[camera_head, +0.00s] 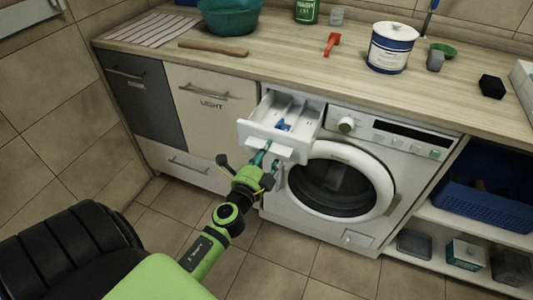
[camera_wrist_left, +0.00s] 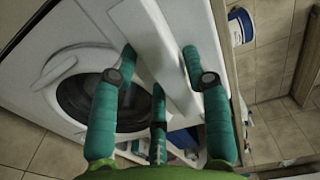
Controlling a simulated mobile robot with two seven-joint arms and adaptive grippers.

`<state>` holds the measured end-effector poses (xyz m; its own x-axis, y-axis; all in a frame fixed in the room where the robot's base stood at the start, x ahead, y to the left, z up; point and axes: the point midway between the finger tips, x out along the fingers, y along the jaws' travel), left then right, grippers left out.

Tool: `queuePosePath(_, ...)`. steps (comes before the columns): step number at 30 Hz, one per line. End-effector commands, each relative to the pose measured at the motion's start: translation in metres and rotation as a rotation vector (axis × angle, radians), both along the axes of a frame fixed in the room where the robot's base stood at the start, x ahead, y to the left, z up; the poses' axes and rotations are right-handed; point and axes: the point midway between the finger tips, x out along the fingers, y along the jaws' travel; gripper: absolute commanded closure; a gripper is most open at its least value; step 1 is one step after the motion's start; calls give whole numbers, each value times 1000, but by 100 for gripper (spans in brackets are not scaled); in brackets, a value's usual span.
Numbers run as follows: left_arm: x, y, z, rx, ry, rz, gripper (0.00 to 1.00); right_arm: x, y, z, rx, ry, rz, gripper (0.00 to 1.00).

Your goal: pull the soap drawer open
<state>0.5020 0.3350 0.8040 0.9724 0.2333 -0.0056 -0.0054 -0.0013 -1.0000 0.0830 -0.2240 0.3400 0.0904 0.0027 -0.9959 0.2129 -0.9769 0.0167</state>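The white soap drawer (camera_head: 262,133) stands pulled out from the upper left of the washing machine (camera_head: 398,150), with its compartments and a small blue piece inside showing. My left gripper (camera_head: 268,155) is at the lower part of the drawer front, its teal fingers pointing up at it. In the left wrist view my left gripper (camera_wrist_left: 159,52) has its fingers spread apart, with the white drawer front (camera_wrist_left: 150,30) between and beyond the tips. I cannot tell whether the fingers touch it. My right gripper is in neither view.
The round washer door (camera_head: 340,150) is shut below the drawer. A cabinet marked LIGHT (camera_head: 212,125) is to the left. The worktop (camera_head: 280,65) above holds a green basin (camera_head: 230,18), a red tool (camera_head: 332,44) and a blue-and-white tub (camera_head: 390,48). A blue basket (camera_head: 485,205) is at right.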

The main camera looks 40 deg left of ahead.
Motion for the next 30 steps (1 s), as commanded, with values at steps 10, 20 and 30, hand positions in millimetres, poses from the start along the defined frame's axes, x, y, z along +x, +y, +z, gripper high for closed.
queuePosePath(10, -1, 0, 2, 0, -4, 0, 46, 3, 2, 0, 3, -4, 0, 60)
queuePosePath(20, -47, -11, 1, -6, -1, 5, 46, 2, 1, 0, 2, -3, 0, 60)
queuePosePath(30, -72, -17, 1, -1, -2, 1, 46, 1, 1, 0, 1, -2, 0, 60)
